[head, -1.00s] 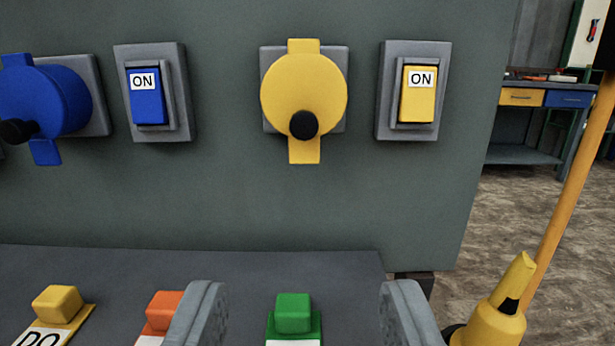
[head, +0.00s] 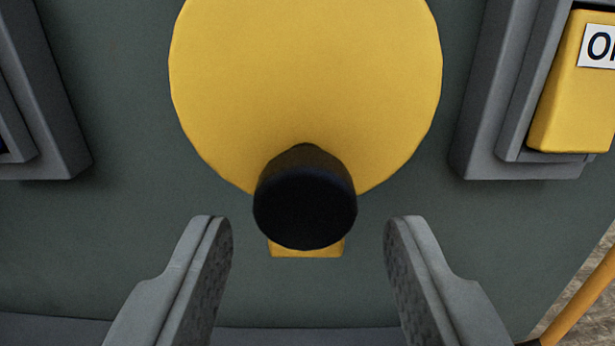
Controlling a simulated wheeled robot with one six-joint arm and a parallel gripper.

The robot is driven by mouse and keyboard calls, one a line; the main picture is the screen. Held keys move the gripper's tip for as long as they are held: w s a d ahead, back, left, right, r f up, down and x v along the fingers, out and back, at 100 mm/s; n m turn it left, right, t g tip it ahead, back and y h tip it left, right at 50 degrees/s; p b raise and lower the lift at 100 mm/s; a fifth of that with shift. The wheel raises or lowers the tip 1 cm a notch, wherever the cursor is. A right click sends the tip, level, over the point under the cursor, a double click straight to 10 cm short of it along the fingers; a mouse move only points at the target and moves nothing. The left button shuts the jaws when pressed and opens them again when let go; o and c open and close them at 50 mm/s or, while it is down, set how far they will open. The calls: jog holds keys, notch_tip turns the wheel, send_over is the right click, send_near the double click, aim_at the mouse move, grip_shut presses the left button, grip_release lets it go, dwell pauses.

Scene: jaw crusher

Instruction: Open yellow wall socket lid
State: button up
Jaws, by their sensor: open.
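The yellow wall socket lid (head: 300,80) is a round disc that fills the upper middle of the head view, its top cut off. It lies closed over the socket on the grey-green panel. A black knob (head: 305,198) sticks out from its lower edge. A small yellow tab (head: 306,248) shows below the knob. My gripper (head: 308,228) is open and empty. Its two fingers stand left and right of the knob, slightly lower in the picture, with a gap on both sides. The socket's grey plate is hidden behind the lid.
A yellow ON switch (head: 572,90) in a grey frame stands on the panel at the right. Part of another grey switch frame (head: 45,100) shows at the left. A yellow pole (head: 580,305) stands at the lower right. The panel (head: 300,295) below the lid is bare.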

jog(key=shift+w, duration=0.7)
jog(key=shift+c, duration=0.4)
grip_shut()
jog(key=shift+s, duration=0.15)
jog(key=s+r+g+h, duration=0.1)
jog(key=s+r+g, duration=0.5)
jog(key=g, duration=0.7)
jog(key=shift+s+d+r+g, duration=0.2)
jog(key=shift+r+g, duration=0.2)
jog(key=shift+r, duration=0.35)
